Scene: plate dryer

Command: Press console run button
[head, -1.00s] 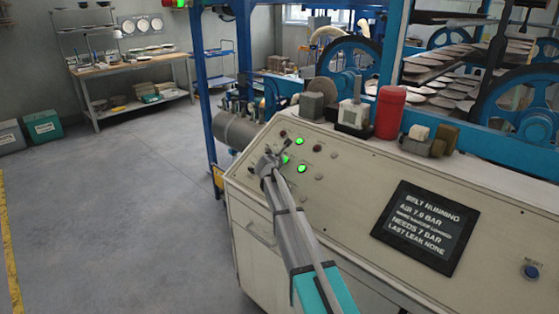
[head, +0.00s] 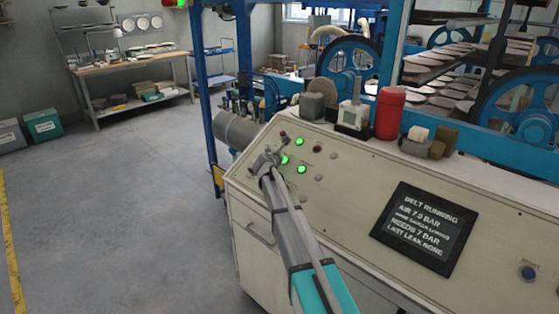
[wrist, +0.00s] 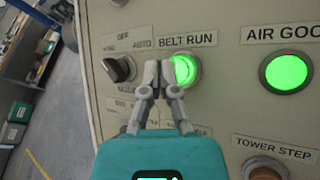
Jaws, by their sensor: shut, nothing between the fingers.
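The console (head: 345,185) has a sloped cream panel with green-lit buttons and lamps. In the wrist view, the round button under the label BELT RUN (wrist: 186,70) glows green. My gripper (wrist: 163,68) is shut and empty, its fingertips overlapping the left part of that button in the picture. I cannot tell whether they touch it. In the head view my gripper (head: 272,158) is at the panel's left end, beside the green lights. The console's dark screen (head: 424,232) reads BELT RUNNING and AIR 7.0 BAR.
A black selector knob (wrist: 119,68) is left of my fingers. A green AIR GOOD lamp (wrist: 287,72) is to the right, a TOWER STEP button (wrist: 264,170) below it. A red cylinder (head: 389,112) stands on the console top. A blue RESET button (head: 528,272) is far right.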

